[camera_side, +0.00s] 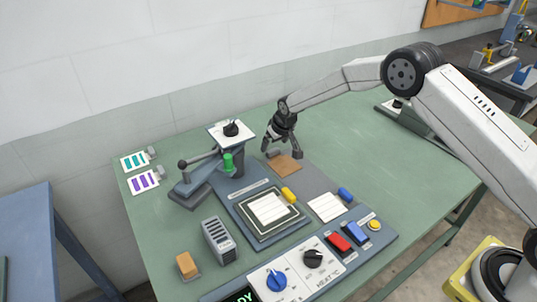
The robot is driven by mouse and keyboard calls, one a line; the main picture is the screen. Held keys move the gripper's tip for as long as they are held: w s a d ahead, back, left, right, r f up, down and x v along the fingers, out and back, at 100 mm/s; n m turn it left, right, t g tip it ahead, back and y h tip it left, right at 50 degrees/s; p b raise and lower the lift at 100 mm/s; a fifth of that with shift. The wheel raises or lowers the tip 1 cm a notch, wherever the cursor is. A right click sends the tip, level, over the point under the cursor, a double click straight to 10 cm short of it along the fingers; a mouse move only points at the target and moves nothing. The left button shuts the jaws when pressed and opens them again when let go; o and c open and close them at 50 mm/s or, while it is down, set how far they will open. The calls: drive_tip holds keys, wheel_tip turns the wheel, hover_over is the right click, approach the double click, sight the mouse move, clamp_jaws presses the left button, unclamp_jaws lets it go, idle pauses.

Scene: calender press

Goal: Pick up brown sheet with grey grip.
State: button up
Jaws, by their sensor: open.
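The brown sheet (287,167) lies flat on a grey mat on the green table, right of the press. A small grey grip (273,154) shows at its back left edge. My gripper (282,153) is open and hangs pointing down over the back part of the sheet, with its fingers close to the grip. I cannot tell whether the fingers touch the sheet or the grip, or how far above it they are.
The press (207,178) with a lever stands left of my gripper. A white sheet with a yellow grip (289,195) lies on the press bed, and another with a blue grip (345,193) lies nearby. A control panel (312,268) is at the front.

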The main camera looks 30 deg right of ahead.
sight(273, 150)
drive_tip(key=shift+x, duration=1.85)
drive_tip(key=shift+d, duration=0.1)
drive_tip(key=c, duration=1.2)
drive_tip(key=shift+r, duration=0.15)
drive_tip(key=shift+r, duration=1.5)
drive_tip(key=s+r, duration=0.3)
drive_tip(key=s, duration=0.1)
drive_tip(key=s+r, duration=0.3)
drive_tip(key=s, duration=0.2)
drive_tip(key=s+r, duration=0.3)
drive_tip(key=s, duration=0.2)
drive_tip(key=shift+d+r, duration=0.35)
